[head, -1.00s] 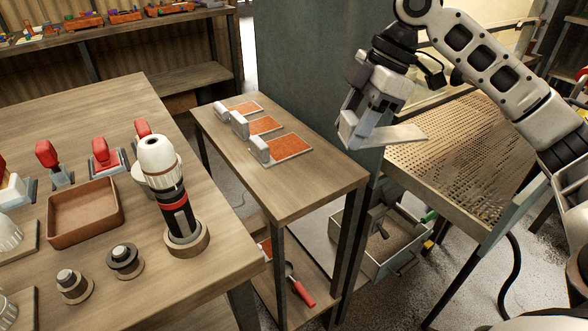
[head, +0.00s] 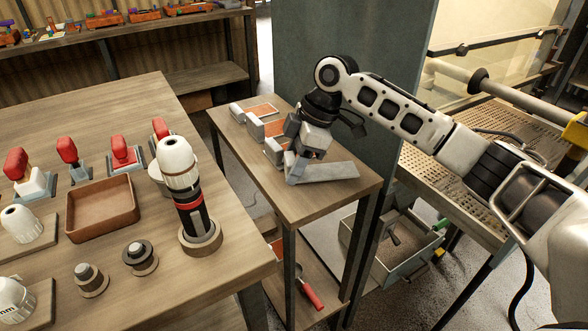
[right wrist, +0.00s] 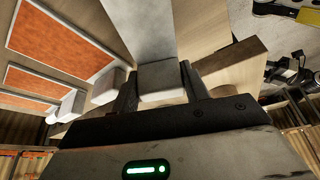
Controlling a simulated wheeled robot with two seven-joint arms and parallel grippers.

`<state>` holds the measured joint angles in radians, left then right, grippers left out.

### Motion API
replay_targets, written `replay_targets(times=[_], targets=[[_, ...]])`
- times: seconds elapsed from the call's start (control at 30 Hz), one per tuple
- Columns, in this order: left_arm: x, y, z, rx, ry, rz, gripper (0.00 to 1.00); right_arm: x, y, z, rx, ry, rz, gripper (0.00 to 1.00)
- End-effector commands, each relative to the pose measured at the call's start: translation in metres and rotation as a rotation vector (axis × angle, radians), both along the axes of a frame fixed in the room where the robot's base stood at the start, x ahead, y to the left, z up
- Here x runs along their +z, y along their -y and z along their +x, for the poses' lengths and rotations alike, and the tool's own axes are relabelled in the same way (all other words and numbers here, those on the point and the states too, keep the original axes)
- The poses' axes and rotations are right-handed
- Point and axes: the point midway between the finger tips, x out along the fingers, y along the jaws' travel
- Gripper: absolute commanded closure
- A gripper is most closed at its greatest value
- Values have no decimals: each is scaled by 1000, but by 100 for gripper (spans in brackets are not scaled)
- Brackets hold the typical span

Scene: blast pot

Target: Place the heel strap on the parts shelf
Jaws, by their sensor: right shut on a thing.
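The heel strap appears as a pale grey flat strip (head: 328,171) with a thick block at one end. My right gripper (head: 294,172) is shut on the block end, over the narrow wooden stand (head: 340,193), which I take as the parts shelf. In the right wrist view the block (right wrist: 161,80) sits between the fingers and the strip (right wrist: 147,28) runs away from them. The strip is low over the front part of the top; I cannot tell whether it touches. The left gripper is not in view.
Several grey blocks with orange pads (head: 262,110) stand along the stand's far-left side, close to my gripper, which partly hides them. A workbench (head: 120,254) with a tray (head: 102,207) and tools is at left. A perforated bench (head: 455,165) is at right. A grey bin (head: 390,246) sits below.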

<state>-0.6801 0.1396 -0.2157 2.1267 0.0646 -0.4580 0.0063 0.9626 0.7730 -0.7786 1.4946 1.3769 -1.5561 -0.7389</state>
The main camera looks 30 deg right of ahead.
Motion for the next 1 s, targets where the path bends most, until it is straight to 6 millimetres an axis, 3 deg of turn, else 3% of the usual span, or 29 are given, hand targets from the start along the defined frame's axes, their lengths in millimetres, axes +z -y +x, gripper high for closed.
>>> replay_targets(times=[0.13,0.47,0.5,0.53,0.87,1.0], targets=[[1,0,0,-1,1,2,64,-18,2,-1,-3,-2,-2,93],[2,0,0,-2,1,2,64,-21,2,0,-2,0,0,93],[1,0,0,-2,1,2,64,-22,2,-1,-3,-2,-2,44],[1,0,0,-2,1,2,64,-22,2,-1,-3,-2,-2,35],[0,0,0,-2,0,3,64,-20,2,-1,-2,0,-2,33],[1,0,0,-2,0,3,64,-5,7,-1,-4,2,-2,33]])
